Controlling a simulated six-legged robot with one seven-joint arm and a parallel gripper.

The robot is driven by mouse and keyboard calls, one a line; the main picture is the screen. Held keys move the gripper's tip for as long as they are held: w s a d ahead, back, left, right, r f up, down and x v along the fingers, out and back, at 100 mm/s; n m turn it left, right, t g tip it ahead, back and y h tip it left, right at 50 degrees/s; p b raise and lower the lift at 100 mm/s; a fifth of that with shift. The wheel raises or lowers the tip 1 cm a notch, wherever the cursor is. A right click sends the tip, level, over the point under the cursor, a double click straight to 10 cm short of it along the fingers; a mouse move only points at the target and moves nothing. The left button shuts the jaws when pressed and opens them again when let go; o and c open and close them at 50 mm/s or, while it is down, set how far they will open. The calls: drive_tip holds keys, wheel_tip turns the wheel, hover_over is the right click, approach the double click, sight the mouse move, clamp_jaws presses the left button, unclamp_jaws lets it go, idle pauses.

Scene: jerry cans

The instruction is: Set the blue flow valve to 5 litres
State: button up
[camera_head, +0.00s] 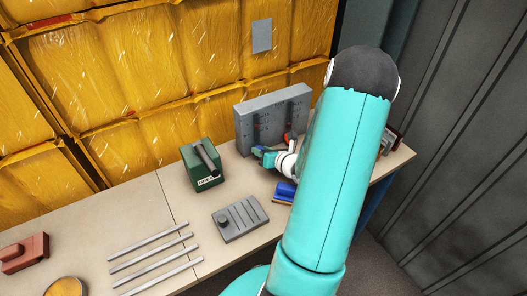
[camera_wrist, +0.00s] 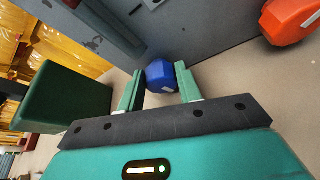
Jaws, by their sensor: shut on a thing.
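The blue flow valve (camera_wrist: 160,75) is a faceted blue knob in front of the grey panel (camera_wrist: 205,32) in the wrist view. My gripper (camera_wrist: 158,88) has its two teal fingers on either side of the knob, shut on it. In the head view my gripper (camera_head: 267,157) is at the front of the grey panel (camera_head: 262,120), and my arm covers part of that area. The valve's setting and any litre scale cannot be read.
An orange-red knob (camera_wrist: 290,20) is to the right of the blue one.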

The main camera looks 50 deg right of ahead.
drive_tip(key=n+h, duration=0.2)
drive_tip(key=n, duration=0.1)
drive_tip(key=shift+w+a+r+g, duration=0.1)
drive_tip(key=shift+w+a+g, duration=0.05)
drive_tip(key=shift+a+g, duration=0.2)
drive_tip(key=n+h, duration=0.1)
drive_tip(key=n, duration=0.1)
drive_tip(key=shift+a+n+g+h, duration=0.2)
drive_tip(key=shift+n+g+h, duration=0.05)
drive_tip(key=shift+n+h, duration=0.15)
drive_tip(key=o, duration=0.7)
drive_tip(key=shift+d+r, duration=0.1)
